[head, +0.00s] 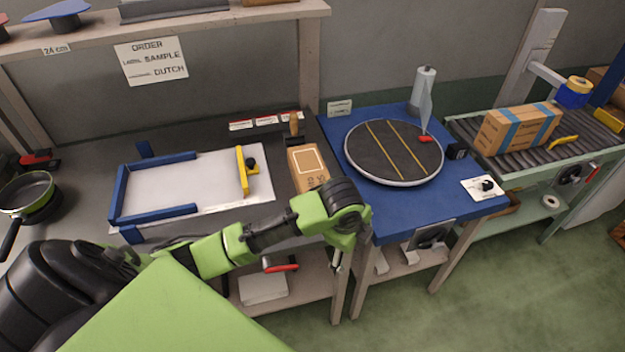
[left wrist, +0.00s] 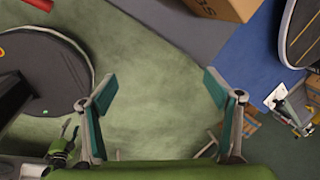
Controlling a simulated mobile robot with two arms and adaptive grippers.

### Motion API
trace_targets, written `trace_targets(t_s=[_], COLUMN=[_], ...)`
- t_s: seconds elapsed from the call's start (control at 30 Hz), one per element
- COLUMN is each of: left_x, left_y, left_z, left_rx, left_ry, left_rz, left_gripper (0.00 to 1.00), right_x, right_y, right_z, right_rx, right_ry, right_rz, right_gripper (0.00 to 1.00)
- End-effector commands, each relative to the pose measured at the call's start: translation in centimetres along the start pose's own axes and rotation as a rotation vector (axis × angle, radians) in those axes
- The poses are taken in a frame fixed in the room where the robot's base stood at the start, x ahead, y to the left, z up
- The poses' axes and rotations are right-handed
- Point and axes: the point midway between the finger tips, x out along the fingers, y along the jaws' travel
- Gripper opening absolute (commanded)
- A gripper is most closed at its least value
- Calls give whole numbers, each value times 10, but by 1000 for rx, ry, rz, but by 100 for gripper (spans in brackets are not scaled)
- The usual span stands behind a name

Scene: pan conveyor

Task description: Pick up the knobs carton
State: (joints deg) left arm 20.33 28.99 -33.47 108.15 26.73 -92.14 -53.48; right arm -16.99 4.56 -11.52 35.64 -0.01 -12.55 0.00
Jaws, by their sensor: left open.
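The knobs carton (head: 308,167) is a small brown cardboard box with a pale label on its top. It stands at the right end of the dark worktop in the head view, partly behind my left arm. In the left wrist view the carton (left wrist: 218,8) is cut off by the top edge, with the letters "BS" showing. My left gripper (left wrist: 160,90) is open, its two fingers wide apart with only floor between them. In the head view the gripper (head: 337,262) hangs at the worktop's front edge, nearer than the carton and apart from it. My right gripper is not seen.
A white board (head: 185,180) with blue rails lies left of the carton. A blue table (head: 370,205) with a round turntable (head: 393,152) stands to the right. A taped carton (head: 520,127) sits on the roller conveyor (head: 575,150). A shelf (head: 200,22) runs above the worktop.

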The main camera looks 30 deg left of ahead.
Motion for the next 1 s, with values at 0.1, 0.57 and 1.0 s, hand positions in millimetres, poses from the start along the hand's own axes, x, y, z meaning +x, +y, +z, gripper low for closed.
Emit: trace_targets(t_s=[0.1, 0.57, 1.0], left_x=[-36, -141, -83], left_y=[-47, -120, -119], left_z=[36, 146, 173], left_rx=[243, 709, 725], left_ry=[-92, -285, -289], left_rz=[6, 160, 172], left_gripper=[82, 82, 82], right_x=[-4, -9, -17], right_y=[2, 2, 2], right_z=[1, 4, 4], right_rx=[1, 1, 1], right_ry=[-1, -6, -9], right_rz=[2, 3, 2], right_gripper=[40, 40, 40])
